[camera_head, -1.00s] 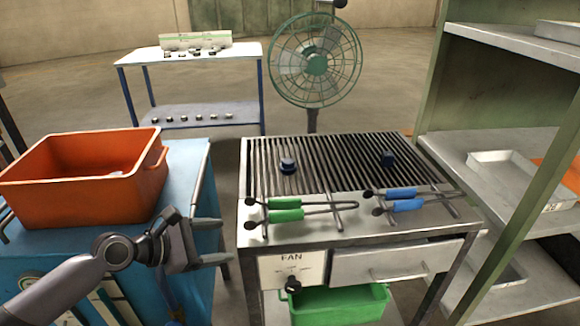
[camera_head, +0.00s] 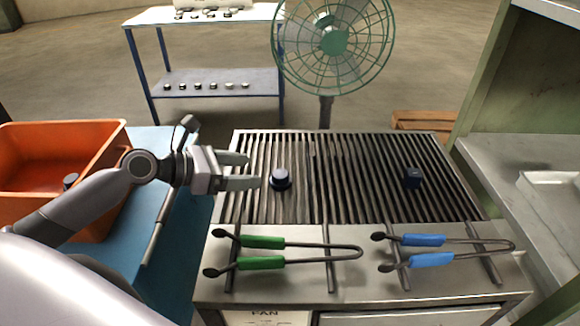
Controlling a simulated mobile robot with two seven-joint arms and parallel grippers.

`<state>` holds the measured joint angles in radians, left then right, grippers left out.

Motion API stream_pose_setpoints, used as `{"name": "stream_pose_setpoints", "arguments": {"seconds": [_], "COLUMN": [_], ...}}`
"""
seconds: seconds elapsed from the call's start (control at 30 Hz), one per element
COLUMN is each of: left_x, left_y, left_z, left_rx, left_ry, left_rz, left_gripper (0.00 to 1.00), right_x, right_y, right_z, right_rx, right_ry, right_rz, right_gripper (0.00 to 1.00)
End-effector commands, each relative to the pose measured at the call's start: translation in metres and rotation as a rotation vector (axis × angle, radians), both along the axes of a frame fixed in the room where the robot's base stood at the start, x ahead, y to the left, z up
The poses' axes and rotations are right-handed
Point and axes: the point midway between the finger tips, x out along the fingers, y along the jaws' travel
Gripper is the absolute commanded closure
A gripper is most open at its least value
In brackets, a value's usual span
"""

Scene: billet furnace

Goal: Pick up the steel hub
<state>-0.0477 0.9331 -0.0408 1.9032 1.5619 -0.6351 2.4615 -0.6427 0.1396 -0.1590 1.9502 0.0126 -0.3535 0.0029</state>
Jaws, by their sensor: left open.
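A small dark blue-grey round piece with a raised top, which looks like the steel hub (camera_head: 280,179), sits upright on the slatted grate (camera_head: 345,190), left of its middle. My left gripper (camera_head: 251,171) comes in from the left over the grate's left edge. It is open and empty, its two fingers pointing right at the hub. The fingertips are just left of the hub; whether they touch it I cannot tell. My right gripper is not in view.
Green-handled tongs (camera_head: 262,242) and blue-handled tongs (camera_head: 422,240) lie along the front. A green fan (camera_head: 333,42) stands behind. An orange bin (camera_head: 118,150) with a dark piece inside is at left. A grey shelf (camera_head: 500,170) is at right.

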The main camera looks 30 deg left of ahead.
Motion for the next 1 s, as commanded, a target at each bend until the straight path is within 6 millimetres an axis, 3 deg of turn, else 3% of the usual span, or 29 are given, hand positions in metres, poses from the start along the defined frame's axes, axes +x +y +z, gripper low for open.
{"name": "stream_pose_setpoints", "arguments": {"seconds": [0.43,0.7,1.0], "left_x": [0.020,0.043,0.049], "left_y": [-0.017,-0.036,-0.041], "left_z": [-0.013,-0.028,-0.032], "left_rx": [-0.002,-0.002,0.000], "left_ry": [-0.001,-0.002,0.000], "left_rz": [-0.001,0.001,0.001], "left_gripper": [0.30,0.30,0.30], "right_x": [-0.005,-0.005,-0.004], "right_y": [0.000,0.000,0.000], "right_z": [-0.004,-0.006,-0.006], "right_rx": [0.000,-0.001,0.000], "right_ry": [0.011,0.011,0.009], "right_rz": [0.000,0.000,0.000], "right_gripper": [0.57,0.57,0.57]}}
